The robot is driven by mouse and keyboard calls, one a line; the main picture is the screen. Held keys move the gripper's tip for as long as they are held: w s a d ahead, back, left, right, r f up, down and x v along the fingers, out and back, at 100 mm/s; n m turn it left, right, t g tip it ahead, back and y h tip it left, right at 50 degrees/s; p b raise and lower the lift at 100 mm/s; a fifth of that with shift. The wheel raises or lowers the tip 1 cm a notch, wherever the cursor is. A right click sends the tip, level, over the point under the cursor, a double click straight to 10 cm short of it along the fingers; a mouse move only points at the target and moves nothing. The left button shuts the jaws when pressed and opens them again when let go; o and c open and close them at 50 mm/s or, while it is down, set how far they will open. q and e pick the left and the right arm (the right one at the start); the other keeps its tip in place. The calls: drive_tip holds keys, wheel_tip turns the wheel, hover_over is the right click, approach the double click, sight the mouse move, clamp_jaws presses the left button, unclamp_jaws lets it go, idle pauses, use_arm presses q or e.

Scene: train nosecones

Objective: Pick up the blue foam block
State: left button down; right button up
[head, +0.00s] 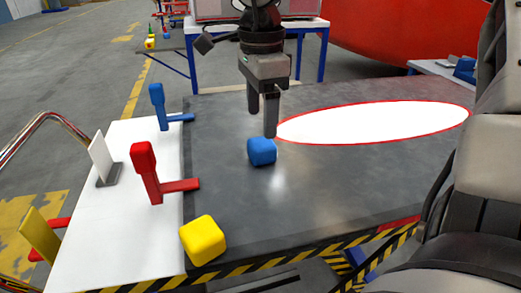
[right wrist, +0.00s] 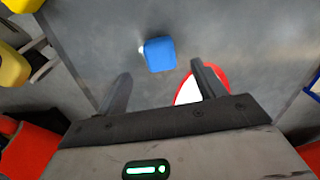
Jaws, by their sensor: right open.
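The blue foam block (head: 262,151) is a small rounded cube on the dark grey tabletop (head: 225,215), left of the white oval. It also shows in the right wrist view (right wrist: 160,54), ahead of the fingertips and between their lines. My right gripper (head: 262,122) points down just above and behind the block, apart from it. Its two fingers are spread and empty, and it shows in the right wrist view too (right wrist: 160,72). My left gripper is not in view.
A yellow block (head: 203,240) sits at the table's front left corner. Red (head: 150,173) and blue (head: 160,107) upright pieces stand on the white panel (head: 125,245) at left. A white oval with a red rim (head: 375,122) lies to the right. The tabletop around the blue block is clear.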

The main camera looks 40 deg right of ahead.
sight(263, 142)
wheel_tip(263, 142, down, 7)
drive_tip(key=shift+s+d+f, duration=0.1)
drive_tip(key=shift+f, duration=0.05)
drive_tip(key=c, duration=1.1)
